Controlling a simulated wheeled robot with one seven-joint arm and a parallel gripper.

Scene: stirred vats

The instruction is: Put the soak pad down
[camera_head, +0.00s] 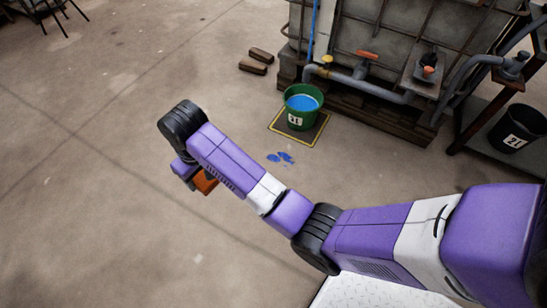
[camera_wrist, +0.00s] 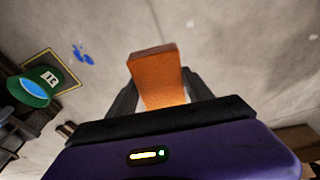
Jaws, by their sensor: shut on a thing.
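An orange-brown soak pad (camera_wrist: 155,75) is held between the two dark fingers of my gripper (camera_wrist: 160,95) in the wrist view. In the head view the pad (camera_head: 205,182) shows partly from behind my arm, at the gripper (camera_head: 190,178) end. The pad is above bare concrete floor, apart from other things. Blue spilled liquid (camera_head: 281,158) lies on the floor to its right in the head view; it also shows in the wrist view (camera_wrist: 83,54).
A green bucket (camera_head: 300,119) of blue liquid stands on a yellow-edged mat (camera_head: 283,131) beneath a pipe and valve of the vat (camera_head: 380,45). A black bucket (camera_head: 514,140) stands at right. Brown blocks (camera_head: 253,66) lie near the vat.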

